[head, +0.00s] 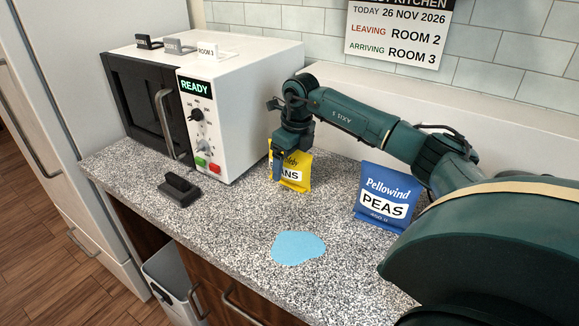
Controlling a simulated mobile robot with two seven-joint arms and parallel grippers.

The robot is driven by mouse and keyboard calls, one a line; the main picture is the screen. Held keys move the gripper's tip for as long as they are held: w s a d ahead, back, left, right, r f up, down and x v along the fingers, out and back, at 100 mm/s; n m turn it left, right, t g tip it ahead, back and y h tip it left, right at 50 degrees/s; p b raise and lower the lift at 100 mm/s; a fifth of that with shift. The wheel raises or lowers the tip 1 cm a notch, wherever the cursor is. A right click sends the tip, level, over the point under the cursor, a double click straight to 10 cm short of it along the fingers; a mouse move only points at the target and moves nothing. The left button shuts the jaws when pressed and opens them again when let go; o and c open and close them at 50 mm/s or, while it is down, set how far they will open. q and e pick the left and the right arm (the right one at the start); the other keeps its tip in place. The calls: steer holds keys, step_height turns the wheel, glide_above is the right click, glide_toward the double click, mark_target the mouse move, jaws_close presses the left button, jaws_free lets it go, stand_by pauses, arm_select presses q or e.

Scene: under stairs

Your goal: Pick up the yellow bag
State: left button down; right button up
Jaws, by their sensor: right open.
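The yellow bag (295,173) stands upright on the speckled counter, right of the microwave. Part of its label shows, ending in "ANS"; its upper left part is hidden by my gripper. My right gripper (276,167) comes in from the right and points down at the left side of the bag, with its fingers in front of or around the bag's left edge. It is open. I cannot tell whether a finger touches the bag. My left gripper is not in view.
A blue bag labelled PEAS (385,197) stands to the right, under my arm. A white microwave (238,105) reading READY is at the left. A grey bin (172,283) is below.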

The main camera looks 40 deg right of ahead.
steer(key=shift+f, duration=0.1)
steer(key=shift+c, duration=0.2)
steer(key=c, duration=1.4)
